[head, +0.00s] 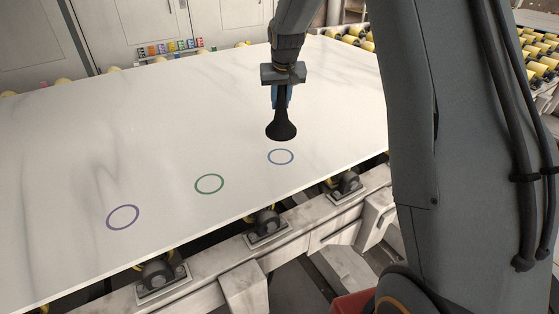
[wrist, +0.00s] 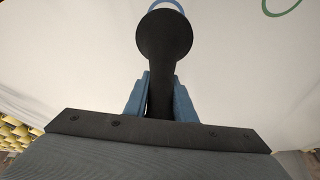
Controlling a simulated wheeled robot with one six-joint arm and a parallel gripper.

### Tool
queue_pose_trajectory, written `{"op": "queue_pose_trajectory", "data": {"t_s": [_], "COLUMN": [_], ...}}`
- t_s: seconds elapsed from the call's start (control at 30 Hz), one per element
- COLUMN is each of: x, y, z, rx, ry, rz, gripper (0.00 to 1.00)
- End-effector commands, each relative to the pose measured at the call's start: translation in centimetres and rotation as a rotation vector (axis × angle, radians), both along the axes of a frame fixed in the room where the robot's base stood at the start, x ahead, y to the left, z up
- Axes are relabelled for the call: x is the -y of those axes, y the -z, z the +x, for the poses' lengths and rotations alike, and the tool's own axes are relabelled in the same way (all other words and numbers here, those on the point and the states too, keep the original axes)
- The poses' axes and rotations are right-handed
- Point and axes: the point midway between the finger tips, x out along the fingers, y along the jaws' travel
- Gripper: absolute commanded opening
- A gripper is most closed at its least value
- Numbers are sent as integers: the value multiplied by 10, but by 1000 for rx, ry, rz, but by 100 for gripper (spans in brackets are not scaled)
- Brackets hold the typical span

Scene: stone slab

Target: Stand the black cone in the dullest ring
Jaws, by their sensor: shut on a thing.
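The black cone (head: 281,130) hangs upright, wide base down and narrow end up, in my gripper (head: 281,98). My gripper is shut on its narrow upper part; in the wrist view the blue fingers (wrist: 160,85) flank the cone (wrist: 164,36). The base appears above the slab, just behind the greyish-blue ring (head: 281,164) in the head view. The blue ring (wrist: 166,3) is partly hidden by the base in the wrist view. A green ring (head: 195,186) and a purple ring (head: 107,219) lie further left, both empty. The blue ring looks empty too.
The pale stone slab (head: 60,170) is broad and mostly clear. Its front edge runs close to the rings, above rollers and a frame (head: 265,226). Small coloured items (head: 168,48) stand beyond the far edge. Yellow rollers (head: 540,50) are at the right.

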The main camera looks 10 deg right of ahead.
Motion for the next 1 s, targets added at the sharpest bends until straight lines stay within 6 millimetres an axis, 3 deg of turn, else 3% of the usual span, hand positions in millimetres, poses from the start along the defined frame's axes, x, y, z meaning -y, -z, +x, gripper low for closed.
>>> {"op": "queue_pose_trajectory", "data": {"t_s": [0.17,0.5,0.67,1.0], "x": [0,0,0,0], "y": [13,61,71,107], "z": [3,2,3,3], "rx": [0,0,0,2], "ry": [0,-1,0,0], "rz": [0,0,0,0], "gripper": [0,0,0,0]}}
